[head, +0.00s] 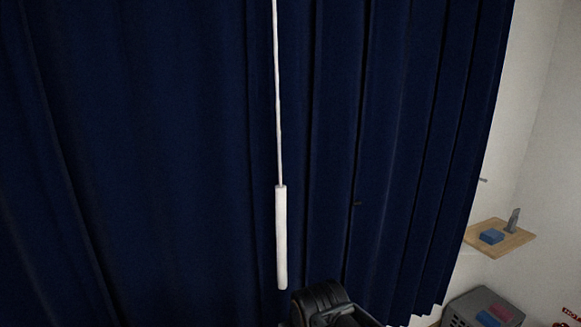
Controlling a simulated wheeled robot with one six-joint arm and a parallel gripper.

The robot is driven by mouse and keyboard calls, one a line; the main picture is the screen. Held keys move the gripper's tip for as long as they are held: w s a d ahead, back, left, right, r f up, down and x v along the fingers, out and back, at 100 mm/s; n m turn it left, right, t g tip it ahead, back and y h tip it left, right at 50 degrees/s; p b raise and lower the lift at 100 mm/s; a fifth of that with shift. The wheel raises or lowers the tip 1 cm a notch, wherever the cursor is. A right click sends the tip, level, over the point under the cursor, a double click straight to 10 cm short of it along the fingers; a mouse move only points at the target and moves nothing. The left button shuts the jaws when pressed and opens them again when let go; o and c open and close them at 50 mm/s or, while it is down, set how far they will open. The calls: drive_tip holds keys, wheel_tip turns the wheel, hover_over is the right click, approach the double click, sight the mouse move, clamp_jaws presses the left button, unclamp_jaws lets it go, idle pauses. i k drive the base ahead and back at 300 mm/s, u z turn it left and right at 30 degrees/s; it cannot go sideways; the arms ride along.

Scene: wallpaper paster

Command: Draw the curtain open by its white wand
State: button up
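The dark blue curtain (180,150) fills most of the head view and hangs in vertical folds. The white wand (281,238) hangs upright in front of it near the middle, on a thin white cord (277,100). Part of my black arm shows at the bottom edge, just right of and below the wand's lower end. It appears apart from the wand. My gripper's fingers cannot be made out in this view.
A red item shows at the right edge.

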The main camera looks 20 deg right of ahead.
sight(292, 24)
drive_tip(key=z, duration=0.85)
drive_tip(key=k, duration=0.8)
drive_tip(key=u, duration=1.15)
drive_tip(key=i, duration=0.75)
drive_tip(key=z, duration=0.05)
